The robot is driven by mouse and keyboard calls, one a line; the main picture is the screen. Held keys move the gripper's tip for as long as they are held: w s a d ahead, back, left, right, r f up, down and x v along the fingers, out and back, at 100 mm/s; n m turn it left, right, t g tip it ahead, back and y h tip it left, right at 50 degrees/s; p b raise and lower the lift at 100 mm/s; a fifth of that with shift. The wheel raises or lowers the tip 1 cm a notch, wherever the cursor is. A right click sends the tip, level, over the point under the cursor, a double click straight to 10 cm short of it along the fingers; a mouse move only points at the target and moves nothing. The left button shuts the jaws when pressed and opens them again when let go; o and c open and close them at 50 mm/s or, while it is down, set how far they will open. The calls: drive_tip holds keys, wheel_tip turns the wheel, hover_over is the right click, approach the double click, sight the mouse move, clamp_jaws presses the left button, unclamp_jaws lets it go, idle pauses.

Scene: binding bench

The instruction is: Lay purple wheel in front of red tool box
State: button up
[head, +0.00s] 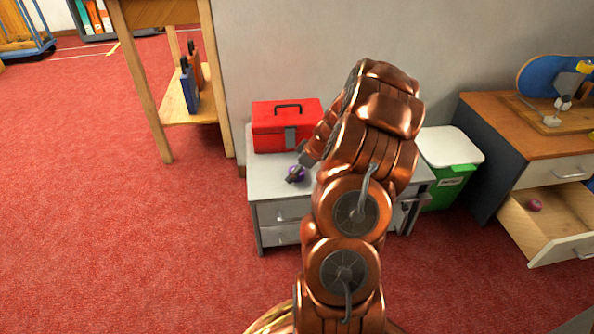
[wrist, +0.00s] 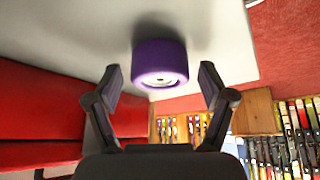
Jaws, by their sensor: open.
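The purple wheel (wrist: 160,62) sits on the light grey cabinet top in the wrist view, beyond and between the fingertips of my gripper (wrist: 162,85). My gripper is open, with a visible gap between each finger and the wheel. In the head view the wheel (head: 299,173) is a small purple patch, partly hidden by my gripper (head: 296,172). The red tool box (head: 270,127) stands at the back left of the cabinet top, behind the wheel. Its red side (wrist: 45,110) fills the left of the wrist view.
The grey cabinet (head: 262,185) has closed drawers. A green bin with a white lid (head: 452,147) stands right of it. Further right, a wooden desk has an open drawer (head: 555,225) holding a pinkish ball-like object. A wooden shelf unit (head: 190,112) stands left. Red carpet is clear in front.

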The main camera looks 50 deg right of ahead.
drive_tip(key=p+v, duration=0.5)
drive_tip(key=v, duration=0.7)
drive_tip(key=a+r+g+y, duration=0.1)
drive_tip(key=a+r+g, duration=0.15)
drive_tip(key=a, duration=1.05)
drive_tip(key=a+r+g+y, duration=0.1)
drive_tip(key=a+r, duration=0.3)
drive_tip(key=a, duration=0.9)
drive_tip(key=s+a+r+g+h, duration=0.1)
drive_tip(key=s+a+r+g, duration=0.25)
drive_tip(key=s+a, duration=0.8)
drive_tip(key=s+a+m+g+h, duration=0.1)
drive_tip(key=s+m+g+h, duration=0.1)
drive_tip(key=s, duration=1.1)
drive_tip(key=shift+a+m+h, duration=0.3)
drive_tip(key=shift+a+m, duration=0.05)
drive_tip(key=shift+m, duration=0.15)
drive_tip(key=shift+f, duration=0.1)
wheel_tip(320, 180, up, 42)
drive_tip(key=t+p, duration=0.1)
drive_tip(key=p, duration=3.8)
drive_tip(key=shift+p, duration=0.35)
